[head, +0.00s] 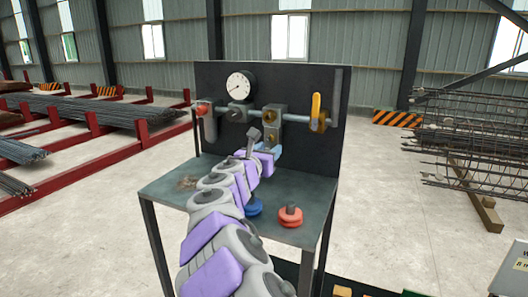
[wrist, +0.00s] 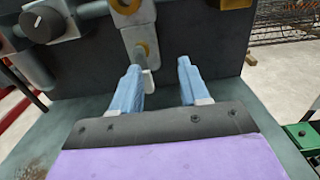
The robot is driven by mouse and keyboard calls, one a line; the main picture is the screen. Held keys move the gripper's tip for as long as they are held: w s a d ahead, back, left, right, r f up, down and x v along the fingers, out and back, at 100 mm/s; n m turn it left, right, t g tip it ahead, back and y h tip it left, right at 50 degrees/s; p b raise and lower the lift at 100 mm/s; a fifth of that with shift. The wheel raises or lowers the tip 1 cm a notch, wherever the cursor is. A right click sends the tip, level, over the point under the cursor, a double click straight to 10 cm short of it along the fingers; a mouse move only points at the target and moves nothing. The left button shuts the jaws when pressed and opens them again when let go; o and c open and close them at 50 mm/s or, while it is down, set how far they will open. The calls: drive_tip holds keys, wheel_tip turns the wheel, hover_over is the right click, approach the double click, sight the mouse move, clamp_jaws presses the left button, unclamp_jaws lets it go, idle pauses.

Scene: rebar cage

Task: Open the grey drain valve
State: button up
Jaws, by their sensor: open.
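A grey valve block with a brass ring (wrist: 140,48) is on the dark panel in the wrist view, with a small light grey tab below it. It appears to be the drain valve. In the head view, the lower grey block (head: 270,137) hangs below the pipe, partly behind my arm. My gripper (wrist: 160,70) is open, its two blue fingers apart and pointing at the panel. The block and tab show beyond the fingertips, nearer the left finger.
A gauge (head: 240,85), a red knob (head: 202,109) and a yellow lever (head: 316,108) are on the panel. A black knob (wrist: 40,24) is left of my gripper. A blue handwheel (head: 253,207) and a red handwheel (head: 290,215) lie on the bench (head: 165,190).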

drive_tip(key=s+d+b, duration=0.1)
drive_tip(key=s+d, duration=0.1)
drive_tip(key=s, duration=0.8)
drive_tip(key=shift+d+r+b, duration=0.3)
drive_tip(key=shift+r+b, duration=0.05)
drive_tip(key=shift+r, duration=0.1)
